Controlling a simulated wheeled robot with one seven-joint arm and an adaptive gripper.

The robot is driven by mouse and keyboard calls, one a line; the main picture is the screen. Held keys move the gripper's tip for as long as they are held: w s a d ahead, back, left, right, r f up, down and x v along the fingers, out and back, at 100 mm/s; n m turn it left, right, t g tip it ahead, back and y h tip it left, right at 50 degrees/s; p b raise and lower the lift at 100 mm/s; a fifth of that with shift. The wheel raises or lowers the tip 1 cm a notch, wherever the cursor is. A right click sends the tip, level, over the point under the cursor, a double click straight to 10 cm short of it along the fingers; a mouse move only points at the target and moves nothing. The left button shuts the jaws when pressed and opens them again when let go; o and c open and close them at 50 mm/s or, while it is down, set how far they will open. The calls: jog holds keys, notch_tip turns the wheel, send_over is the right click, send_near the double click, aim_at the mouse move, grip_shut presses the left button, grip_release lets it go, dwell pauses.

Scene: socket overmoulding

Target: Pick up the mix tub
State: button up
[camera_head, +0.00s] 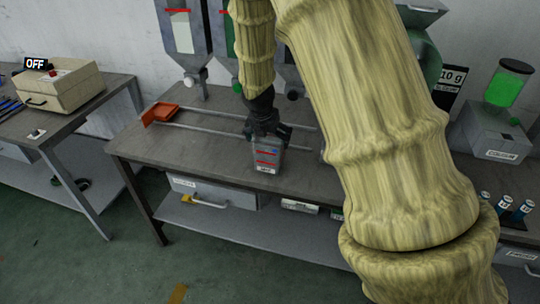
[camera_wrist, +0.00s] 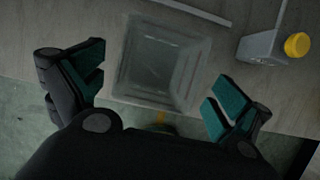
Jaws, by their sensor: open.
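The mix tub (camera_head: 267,157) is a clear, square-sided tub with red and blue level marks and a small label on its front. It stands on the grey bench near the front edge. My gripper (camera_head: 266,128) is right above it and hides part of its top. In the wrist view I look down into the tub (camera_wrist: 160,62), which appears empty. My gripper (camera_wrist: 158,88) is open there, with teal-padded fingers on the left and right of the tub. I see gaps between the fingers and the tub walls in that view.
A red-orange piece (camera_head: 160,112) sits at the left end of two rails on the bench (camera_head: 135,145). Clear hoppers (camera_head: 182,35) hang behind. A grey block with a yellow cap (camera_wrist: 297,45) is at the right in the wrist view. A cream box (camera_head: 62,85) stands on the left table.

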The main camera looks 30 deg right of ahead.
aim_at(270, 145)
jog(key=shift+p+x, duration=0.55)
jog(key=shift+x, duration=1.95)
jog(key=shift+a, duration=0.1)
jog(key=shift+s, duration=0.1)
jog(key=c, duration=0.9)
